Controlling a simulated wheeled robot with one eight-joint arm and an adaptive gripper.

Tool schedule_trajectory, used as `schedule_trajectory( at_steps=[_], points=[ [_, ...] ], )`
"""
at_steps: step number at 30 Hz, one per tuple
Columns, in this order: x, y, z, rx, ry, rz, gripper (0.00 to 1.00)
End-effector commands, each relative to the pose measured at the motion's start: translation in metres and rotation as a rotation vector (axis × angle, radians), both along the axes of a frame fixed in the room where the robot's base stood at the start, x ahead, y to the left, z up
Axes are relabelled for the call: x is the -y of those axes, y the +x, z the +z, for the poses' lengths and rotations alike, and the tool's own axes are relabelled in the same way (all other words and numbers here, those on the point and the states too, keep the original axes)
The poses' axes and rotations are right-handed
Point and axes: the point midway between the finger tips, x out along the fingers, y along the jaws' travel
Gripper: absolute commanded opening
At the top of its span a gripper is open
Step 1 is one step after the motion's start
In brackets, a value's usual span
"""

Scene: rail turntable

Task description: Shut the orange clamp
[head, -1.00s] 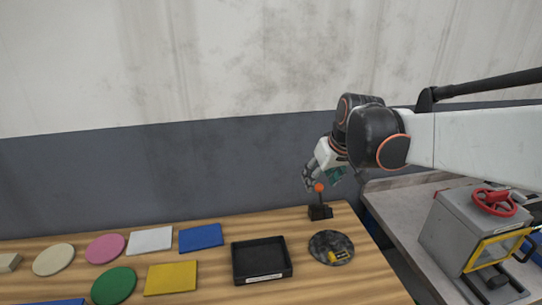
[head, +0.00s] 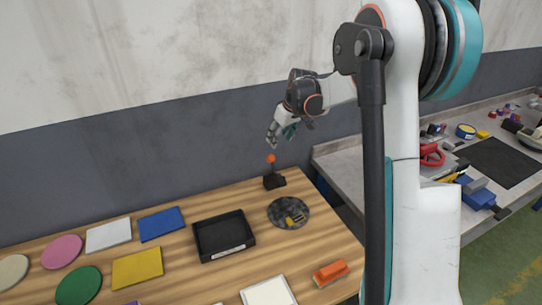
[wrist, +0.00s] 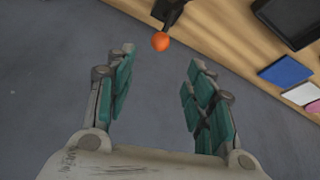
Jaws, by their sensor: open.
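The orange clamp (head: 274,182) stands at the back right of the wooden table, with a dark base and a dark lever that points up. An orange ball knob (head: 270,159) tops the lever. My gripper (head: 272,141) is just above the knob in the head view, apart from it, with its fingers pointing down. In the wrist view the open gripper (wrist: 161,58) has teal pads spread wide. The knob (wrist: 160,41) shows between the fingers' lines, just past the tips, and nothing is held.
A dark round disc (head: 289,213) with a yellow piece lies in front of the clamp. A black tray (head: 223,236) is to its left, and an orange block (head: 331,272) lies near the front. Flat coloured pieces cover the left. A grey wall is behind.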

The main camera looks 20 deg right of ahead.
Motion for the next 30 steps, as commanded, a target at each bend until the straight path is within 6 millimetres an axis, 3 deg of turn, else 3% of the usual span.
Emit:
schedule_trajectory(
  at_steps=[18, 24, 30],
  points=[
    [-0.009, 0.04, -0.1, 0.0, -0.001, 0.001, 0.49],
    [-0.011, 0.048, -0.118, 0.0, -0.001, 0.0, 0.49],
    [-0.011, 0.049, -0.122, 0.0, -0.001, -0.001, 0.49]
  ],
)
